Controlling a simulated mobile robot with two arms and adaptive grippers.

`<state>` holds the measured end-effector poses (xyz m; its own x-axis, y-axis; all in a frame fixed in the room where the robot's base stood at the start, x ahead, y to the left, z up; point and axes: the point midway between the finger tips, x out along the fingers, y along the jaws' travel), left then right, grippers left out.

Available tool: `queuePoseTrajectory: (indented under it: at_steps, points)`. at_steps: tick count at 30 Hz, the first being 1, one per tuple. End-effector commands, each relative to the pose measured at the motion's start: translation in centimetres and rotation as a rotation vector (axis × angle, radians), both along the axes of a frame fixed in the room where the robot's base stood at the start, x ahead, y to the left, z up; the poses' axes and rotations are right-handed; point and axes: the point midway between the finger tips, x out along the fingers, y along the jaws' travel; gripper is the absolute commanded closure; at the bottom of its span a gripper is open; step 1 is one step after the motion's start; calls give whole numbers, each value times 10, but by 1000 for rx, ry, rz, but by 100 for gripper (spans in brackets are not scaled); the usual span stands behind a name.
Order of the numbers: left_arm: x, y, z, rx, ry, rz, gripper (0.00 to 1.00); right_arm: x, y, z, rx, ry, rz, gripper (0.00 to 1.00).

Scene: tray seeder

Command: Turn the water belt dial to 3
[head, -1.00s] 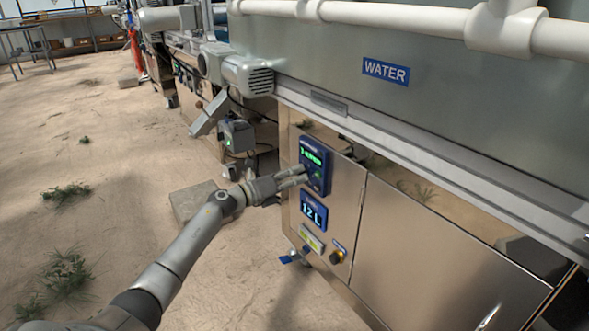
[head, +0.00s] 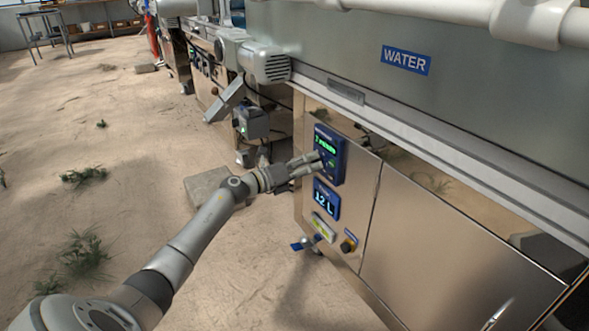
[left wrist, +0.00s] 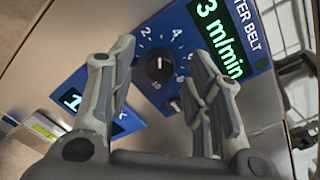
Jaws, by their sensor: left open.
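The water belt panel (head: 328,152) is a blue box with a green display on the steel cabinet front. In the left wrist view its display (left wrist: 220,38) reads 3 m/min. The black dial (left wrist: 159,69) sits on the panel (left wrist: 192,30) among white numbers. Its white mark points up the picture, between 2 and 4. My left gripper (head: 308,164) is open in front of the panel, its fingers pointing at it. In the left wrist view the fingers of my left gripper (left wrist: 164,62) stand either side of the dial, apparently apart from it. My right gripper is out of view.
Below is a second blue display (head: 326,199) reading 12 L, then a small label (head: 323,228) and a dark knob (head: 348,245). A WATER sign (head: 405,60) is on the tank above. A grey block (head: 207,188) lies on the sandy floor.

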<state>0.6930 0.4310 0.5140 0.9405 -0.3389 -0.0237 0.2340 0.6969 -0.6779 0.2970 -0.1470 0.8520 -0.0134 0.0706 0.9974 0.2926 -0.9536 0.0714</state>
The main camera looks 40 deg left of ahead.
Motion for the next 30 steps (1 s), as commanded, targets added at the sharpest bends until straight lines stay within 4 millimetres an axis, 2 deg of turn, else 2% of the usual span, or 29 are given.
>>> queuePoseTrajectory:
  at_steps: [18, 24, 30]
  points:
    - [-89, 32, 1, 2, 2, 0, 54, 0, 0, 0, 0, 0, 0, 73]
    - [-105, 38, 2, 0, 2, 0, 54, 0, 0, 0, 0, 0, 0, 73]
    - [-109, 40, 3, 1, -1, 1, 54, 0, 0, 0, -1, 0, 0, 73]
